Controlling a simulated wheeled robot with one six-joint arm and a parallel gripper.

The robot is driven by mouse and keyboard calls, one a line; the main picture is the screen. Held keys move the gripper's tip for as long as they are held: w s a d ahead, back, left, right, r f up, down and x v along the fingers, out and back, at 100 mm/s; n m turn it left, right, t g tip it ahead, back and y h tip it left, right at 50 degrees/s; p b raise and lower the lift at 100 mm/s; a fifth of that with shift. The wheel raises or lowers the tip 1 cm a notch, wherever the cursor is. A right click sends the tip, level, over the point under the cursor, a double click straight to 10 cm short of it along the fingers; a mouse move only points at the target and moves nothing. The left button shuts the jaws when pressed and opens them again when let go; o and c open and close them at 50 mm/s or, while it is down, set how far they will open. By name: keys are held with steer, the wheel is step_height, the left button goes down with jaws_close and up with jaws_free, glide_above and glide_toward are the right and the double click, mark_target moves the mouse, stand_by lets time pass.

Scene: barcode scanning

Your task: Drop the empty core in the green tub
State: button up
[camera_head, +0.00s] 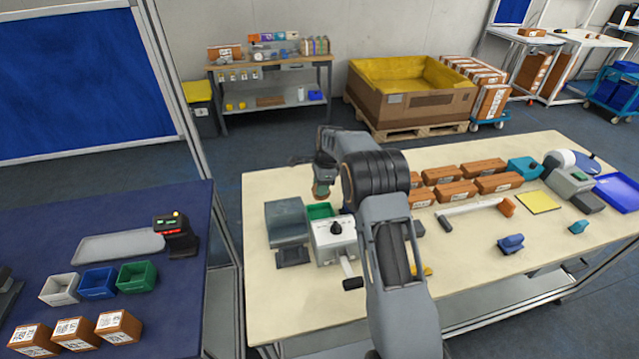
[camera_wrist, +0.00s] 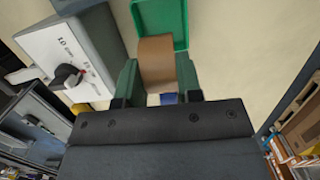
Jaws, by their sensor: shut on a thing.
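My gripper (camera_wrist: 157,95) is shut on a brown cardboard core (camera_wrist: 157,62), which shows between its green fingers in the wrist view. In the head view the gripper (camera_head: 322,190) hangs above the table, and the small brown core is partly hidden at its tip. The green tub (camera_wrist: 160,16) lies just beyond the core in the wrist view, and the core overlaps its near edge in the picture. In the head view the tub (camera_head: 320,211) stands below the gripper. I cannot tell whether the core touches the tub.
A white and grey device (camera_head: 334,243) with a black knob stands right beside the tub. A grey box-shaped unit (camera_head: 286,222) stands to the tub's left. Several brown boxes (camera_head: 455,192) stand to the right. The cream table (camera_head: 262,310) is bare at its front left.

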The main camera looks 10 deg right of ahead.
steer(key=shift+f+b, duration=3.05)
steer(key=shift+f, duration=1.95)
steer(key=o, duration=0.6)
steer(key=shift+r, duration=0.15)
steer(key=shift+r+p, duration=1.65)
steer(key=shift+r, duration=0.8)
steer(key=shift+o, duration=0.2)
steer(key=o, duration=0.5)
